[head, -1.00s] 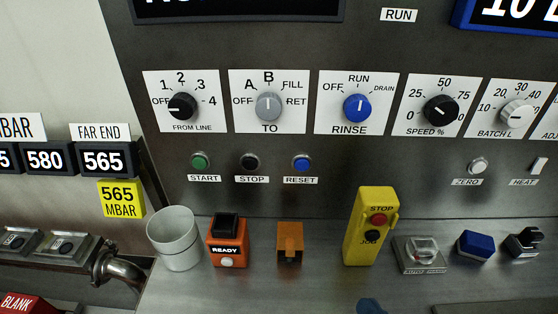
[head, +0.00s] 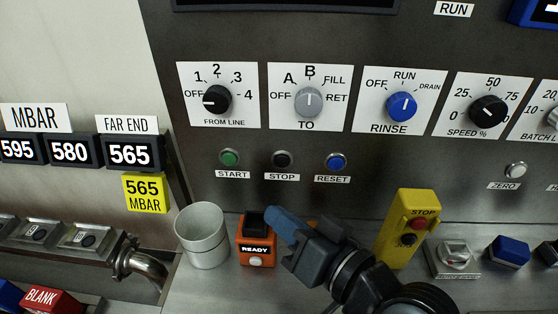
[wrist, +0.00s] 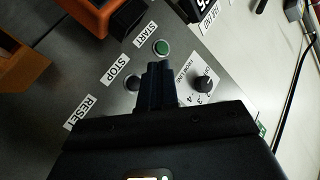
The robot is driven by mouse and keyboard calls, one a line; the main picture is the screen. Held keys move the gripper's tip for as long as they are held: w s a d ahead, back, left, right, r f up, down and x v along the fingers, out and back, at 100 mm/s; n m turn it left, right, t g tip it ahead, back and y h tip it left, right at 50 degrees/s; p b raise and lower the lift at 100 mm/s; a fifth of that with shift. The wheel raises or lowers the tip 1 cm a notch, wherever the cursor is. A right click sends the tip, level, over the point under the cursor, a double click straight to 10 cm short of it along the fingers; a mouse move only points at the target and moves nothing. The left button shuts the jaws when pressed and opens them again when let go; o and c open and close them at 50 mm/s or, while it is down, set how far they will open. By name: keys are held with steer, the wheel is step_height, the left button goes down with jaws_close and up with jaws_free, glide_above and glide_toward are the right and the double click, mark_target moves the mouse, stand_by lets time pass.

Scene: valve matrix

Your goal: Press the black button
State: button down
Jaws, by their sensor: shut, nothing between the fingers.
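The black button (head: 282,159) labelled STOP is on the dark panel, between the green START button (head: 229,158) and the blue RESET button (head: 336,161). In the wrist view the black button (wrist: 133,83) is partly hidden beside my fingers. My gripper (head: 279,218) has its blue fingers together and empty. That box has a black top piece (head: 256,222). Another black button (head: 408,240) is on the yellow pendant (head: 398,262). No contact with a button is visible.
A grey cup (head: 203,245) stands left of the READY box on the metal ledge. Rotary knobs, including FROM LINE (head: 216,99), sit above the buttons.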

mark_target(282, 161)
steer(key=shift+w, duration=0.15)
steer(key=shift+w+d+b, duration=0.2)
steer(key=shift+w+b, duration=0.7)
steer(key=shift+w, duration=3.35)
steer(key=shift+w, duration=0.15)
steer(key=shift+w, duration=0.25)
steer(key=shift+w, duration=0.45)
steer(key=shift+s, duration=0.85)
